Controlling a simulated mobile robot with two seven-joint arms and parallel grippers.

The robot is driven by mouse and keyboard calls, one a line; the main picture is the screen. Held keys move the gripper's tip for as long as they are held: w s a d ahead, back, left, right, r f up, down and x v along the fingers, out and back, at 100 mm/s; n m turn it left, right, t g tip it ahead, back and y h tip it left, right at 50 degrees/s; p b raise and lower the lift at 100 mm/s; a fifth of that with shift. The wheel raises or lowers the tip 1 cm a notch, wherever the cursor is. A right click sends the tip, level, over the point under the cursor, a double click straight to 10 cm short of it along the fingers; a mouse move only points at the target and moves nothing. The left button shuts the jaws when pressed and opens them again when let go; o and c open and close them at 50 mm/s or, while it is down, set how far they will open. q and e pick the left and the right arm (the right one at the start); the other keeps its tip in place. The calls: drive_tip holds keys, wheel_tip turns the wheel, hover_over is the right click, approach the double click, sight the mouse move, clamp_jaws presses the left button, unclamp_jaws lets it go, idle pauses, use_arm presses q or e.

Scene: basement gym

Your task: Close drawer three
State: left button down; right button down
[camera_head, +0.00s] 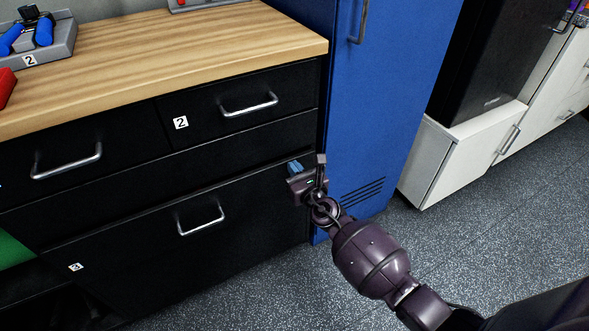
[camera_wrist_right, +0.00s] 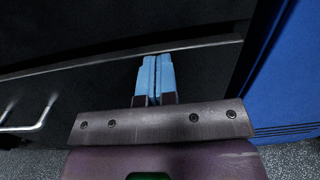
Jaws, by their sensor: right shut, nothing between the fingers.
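The lower black drawer (camera_head: 150,250) has a silver handle (camera_head: 201,217) and a small white label (camera_head: 76,267), which looks like a 3. Its top edge stands a little forward of the cabinet face above, so it looks slightly open. My right gripper (camera_head: 294,167) is shut and empty at the upper right end of this drawer front. In the right wrist view its blue fingertips (camera_wrist_right: 157,62) are together and overlap the drawer's top edge (camera_wrist_right: 90,63). I cannot tell whether they touch it. My left gripper is out of view.
Above it, a drawer labelled 2 (camera_head: 212,115) looks shut beneath the wooden worktop (camera_head: 170,50). A blue locker (camera_head: 385,90) stands close on the right, beside my right gripper. White cabinets (camera_head: 465,150) stand further right. Speckled floor (camera_head: 470,240) is clear between.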

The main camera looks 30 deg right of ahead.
drive_tip(key=shift+w+r, duration=0.15)
drive_tip(key=shift+w, duration=0.5)
drive_tip(key=shift+w+r, duration=0.15)
drive_tip(key=shift+w, duration=0.45)
drive_tip(key=shift+d+r, duration=0.1)
